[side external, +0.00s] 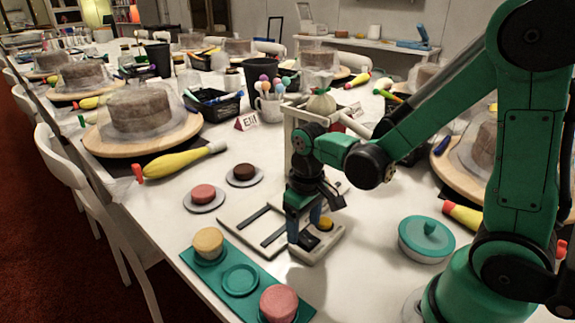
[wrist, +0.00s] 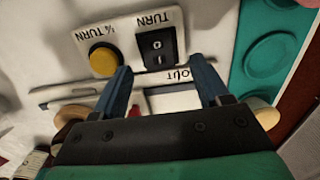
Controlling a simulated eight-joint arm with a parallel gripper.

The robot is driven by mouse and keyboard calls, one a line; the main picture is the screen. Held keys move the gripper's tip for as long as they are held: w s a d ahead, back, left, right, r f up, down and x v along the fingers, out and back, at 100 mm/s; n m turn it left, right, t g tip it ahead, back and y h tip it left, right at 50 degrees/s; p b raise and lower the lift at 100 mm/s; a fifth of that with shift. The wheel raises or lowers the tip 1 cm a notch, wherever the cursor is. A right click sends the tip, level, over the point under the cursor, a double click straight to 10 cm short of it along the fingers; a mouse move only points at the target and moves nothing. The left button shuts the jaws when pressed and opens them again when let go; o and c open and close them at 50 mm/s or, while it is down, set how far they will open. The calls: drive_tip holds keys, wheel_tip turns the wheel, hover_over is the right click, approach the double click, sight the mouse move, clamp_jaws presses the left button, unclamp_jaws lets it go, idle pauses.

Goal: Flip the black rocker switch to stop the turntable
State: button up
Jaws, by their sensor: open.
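The black rocker switch (wrist: 157,52) sits on a pale panel in the wrist view, under the word TURN, which appears upside down. A round yellow button (wrist: 103,57) marked ¼ TURN is left of it; the button also shows in the side view (side external: 326,224). My gripper (wrist: 162,68) is open and empty, its two blue fingers spread either side of the switch's near edge. In the side view my gripper (side external: 304,225) points down low over the panel. Whether a finger touches the switch, I cannot tell. The pale machine (side external: 250,238) with dark rails carries the panel.
A teal tray (side external: 239,278) with a yellow cake (side external: 208,243) and a pink cake (side external: 278,303) lies in front. Pink (side external: 204,194) and brown (side external: 243,172) cakes on discs are left. A teal lidded bowl (side external: 426,238) is right. Large cakes on wooden boards (side external: 142,147) stand behind.

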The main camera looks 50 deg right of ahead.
sight(304, 235)
drive_tip(key=shift+r, duration=2.35)
drive_tip(key=shift+s+a+r+t, duration=0.2)
drive_tip(key=shift+r+t, duration=0.65)
drive_tip(key=shift+t, duration=0.35)
drive_tip(key=shift+s+a+r+t, duration=0.2)
drive_tip(key=shift+r+t, duration=0.7)
drive_tip(key=shift+t, duration=0.3)
drive_tip(key=shift+s+a+r+t, duration=0.2)
drive_tip(key=shift+r+t, duration=0.65)
drive_tip(key=shift+t, duration=0.35)
